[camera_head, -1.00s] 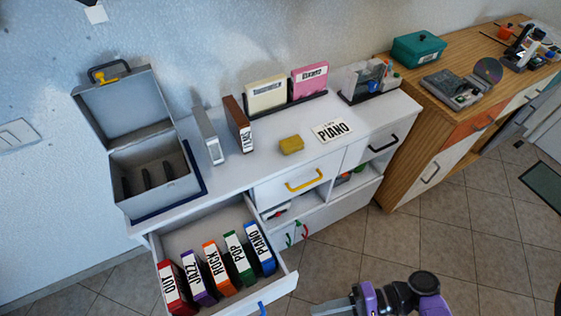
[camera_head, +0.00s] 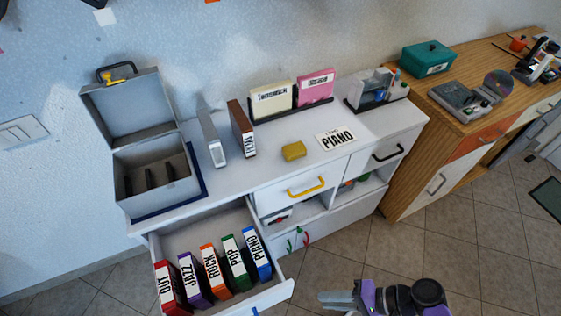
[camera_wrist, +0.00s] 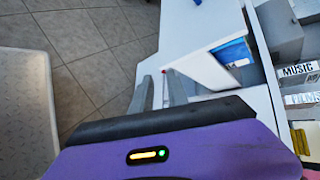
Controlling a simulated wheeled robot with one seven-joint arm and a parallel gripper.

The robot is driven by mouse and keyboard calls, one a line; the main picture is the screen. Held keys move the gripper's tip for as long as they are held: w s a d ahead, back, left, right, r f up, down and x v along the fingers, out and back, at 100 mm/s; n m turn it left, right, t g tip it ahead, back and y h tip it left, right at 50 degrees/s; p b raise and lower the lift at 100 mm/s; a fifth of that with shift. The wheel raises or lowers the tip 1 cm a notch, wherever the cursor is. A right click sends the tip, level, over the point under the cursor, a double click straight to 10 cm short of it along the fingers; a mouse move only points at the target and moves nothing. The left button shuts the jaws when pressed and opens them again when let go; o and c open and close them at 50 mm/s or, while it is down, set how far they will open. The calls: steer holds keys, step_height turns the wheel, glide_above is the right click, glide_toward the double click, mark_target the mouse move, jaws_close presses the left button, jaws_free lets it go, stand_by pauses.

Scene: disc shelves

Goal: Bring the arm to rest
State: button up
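My gripper (camera_head: 335,298) is at the bottom of the head view, in front of the white cabinet and over the tiled floor. It is clear of the cabinet in that view. In the wrist view its two grey fingers (camera_wrist: 160,92) stand apart with a narrow gap between them, and I see nothing held there. My purple and black wrist shows behind the fingers in both views.
The open drawer (camera_head: 275,295) with several labelled cases juts out left of my gripper. Floor (camera_head: 400,245) to the right is clear.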

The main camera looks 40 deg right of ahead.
steer(key=d+f+n+g+h, duration=0.1)
steer(key=d+n+h, duration=0.1)
steer(key=d+h, duration=0.45)
steer(key=d+r+n+t+h, duration=0.1)
steer(key=d+r+n+h, duration=0.25)
steer(key=r, duration=0.35)
steer(key=w+a+r+n+t, duration=0.1)
steer(key=a+r+n+t, duration=0.2)
steer(key=r, duration=0.6)
steer(key=w+a+r+n+t, duration=0.2)
steer(key=r+n, duration=0.1)
steer(key=r, duration=0.6)
steer(key=s+a+r+n+y, duration=0.2)
steer(key=s+a+r+n, duration=0.1)
steer(key=a+r, duration=0.3)
steer(key=shift+s+a+t, duration=0.2)
steer(key=shift+a+t, duration=0.2)
steer(key=shift+a, duration=0.4)
steer(key=shift+w+y, duration=0.1)
steer(key=shift+y, duration=0.2)
